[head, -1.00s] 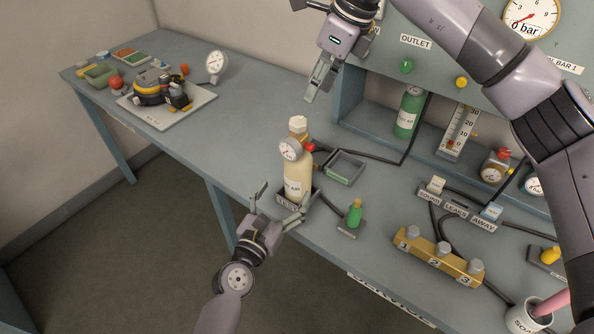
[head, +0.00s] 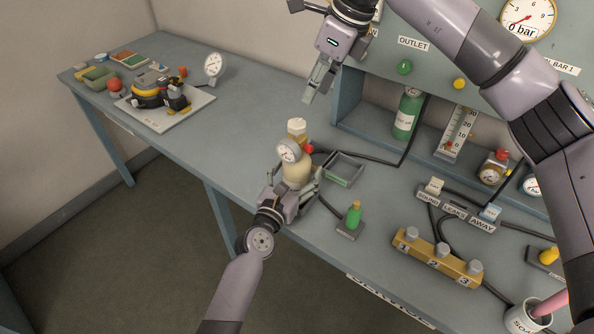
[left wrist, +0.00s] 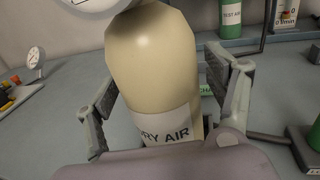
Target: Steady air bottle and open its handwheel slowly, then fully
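The cream air bottle (head: 298,174) stands upright at the bench's front edge. Its pale handwheel (head: 297,126) is on top, with a round gauge (head: 288,151) and a red part (head: 308,149) just below. My left gripper (head: 294,182) is around the bottle's body from the front and hides its lower part. In the left wrist view the bottle (left wrist: 152,75) stands between the spread fingers, with a visible gap on the right side. My right gripper (head: 317,88) hangs above and behind the bottle, apart from it; its finger opening is unclear.
A black hose (head: 372,158) runs behind. A yellow block with knobs (head: 437,258) is farther right. The bench left of the bottle is clear.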

